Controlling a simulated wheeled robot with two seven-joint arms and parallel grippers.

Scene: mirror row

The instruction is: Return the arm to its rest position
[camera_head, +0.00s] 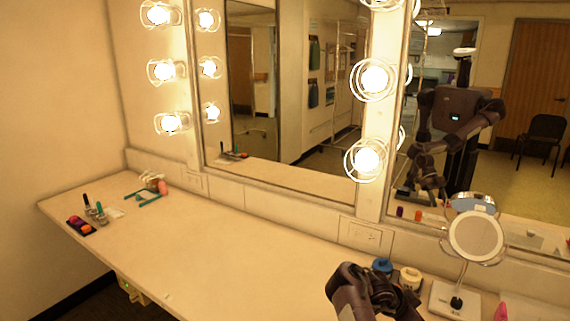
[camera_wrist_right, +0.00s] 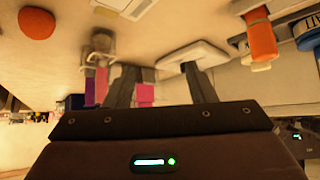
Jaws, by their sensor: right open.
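In the right wrist view my right gripper (camera_wrist_right: 158,72) is open, its two dark fingers apart with nothing held between them. Pink and purple items show behind and beside the fingers, and a white flat thing (camera_wrist_right: 192,52) lies beyond them. In the head view a dark part of one of my arms (camera_head: 372,292) rises at the bottom edge, over the front of the counter (camera_head: 240,245). Its fingertips are not visible there, and I cannot tell which arm it is. My left gripper is not recognisable in either view.
A blue-lidded jar (camera_head: 382,265) and a cream jar (camera_head: 410,277) stand close behind my arm. A round mirror on a stand (camera_head: 474,235) is to their right. Small cosmetics and a dark palette (camera_head: 80,226) lie at the far left. The counter's middle is clear.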

